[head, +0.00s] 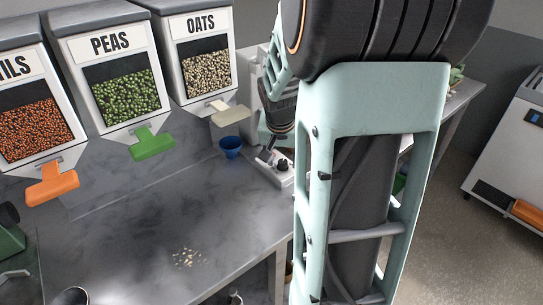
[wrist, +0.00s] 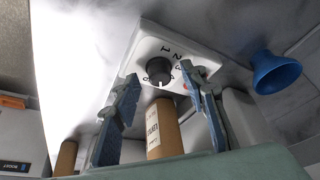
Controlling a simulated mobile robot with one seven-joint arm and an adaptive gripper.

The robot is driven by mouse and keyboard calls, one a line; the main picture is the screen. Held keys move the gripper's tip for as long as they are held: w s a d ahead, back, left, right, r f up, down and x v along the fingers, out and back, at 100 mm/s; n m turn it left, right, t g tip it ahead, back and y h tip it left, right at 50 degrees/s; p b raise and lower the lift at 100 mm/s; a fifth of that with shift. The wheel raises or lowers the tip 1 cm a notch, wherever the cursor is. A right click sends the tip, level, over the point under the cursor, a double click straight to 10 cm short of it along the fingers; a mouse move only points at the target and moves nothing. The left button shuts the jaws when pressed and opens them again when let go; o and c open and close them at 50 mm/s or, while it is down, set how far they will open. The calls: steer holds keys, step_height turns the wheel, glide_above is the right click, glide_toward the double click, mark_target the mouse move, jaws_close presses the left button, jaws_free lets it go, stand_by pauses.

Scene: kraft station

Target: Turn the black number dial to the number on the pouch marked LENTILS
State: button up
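The black number dial (wrist: 159,71) sits on a white panel (wrist: 148,48) in the wrist view. The digits 1, 2 and 3 show around it; others are hard to read. A pale mark shows on the dial's lower side in the picture. The dial also shows in the head view (head: 283,165), beside my arm. My gripper (wrist: 160,88) is open, its blue fingers apart on either side of the dial's picture; contact cannot be told. A brown item with a white label (wrist: 163,130) shows between the fingers; its print is unclear, so I cannot identify it as the LENTILS pouch.
Dispensers marked PEAS (head: 110,43), OATS (head: 201,24) and one ending in TILS (head: 14,67) stand at the left. Crumbs (head: 188,257) lie on the grey counter (head: 150,220), which is otherwise largely clear.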

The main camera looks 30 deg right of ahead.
steer(key=shift+f, duration=0.1)
jaws_close()
stand_by(0.3)
steer(key=shift+n+p, duration=0.4)
steer(key=shift+p, duration=0.15)
steer(key=shift+d+n+y+p, duration=0.1)
steer(key=shift+n+y+p, duration=0.25)
steer(key=shift+p, duration=0.3)
steer(key=shift+d+n+t+y+p, duration=0.1)
steer(key=shift+n+t+y+p, duration=0.2)
steer(key=shift+n+p, duration=0.6)
steer(key=n, duration=0.2)
steer(key=shift+f+n+t+y+b, duration=0.1)
steer(key=shift+n+t+y+b, duration=0.2)
steer(key=shift+n+y+b, duration=0.35)
steer(key=shift+n+b, duration=0.25)
steer(key=shift+n, duration=0.55)
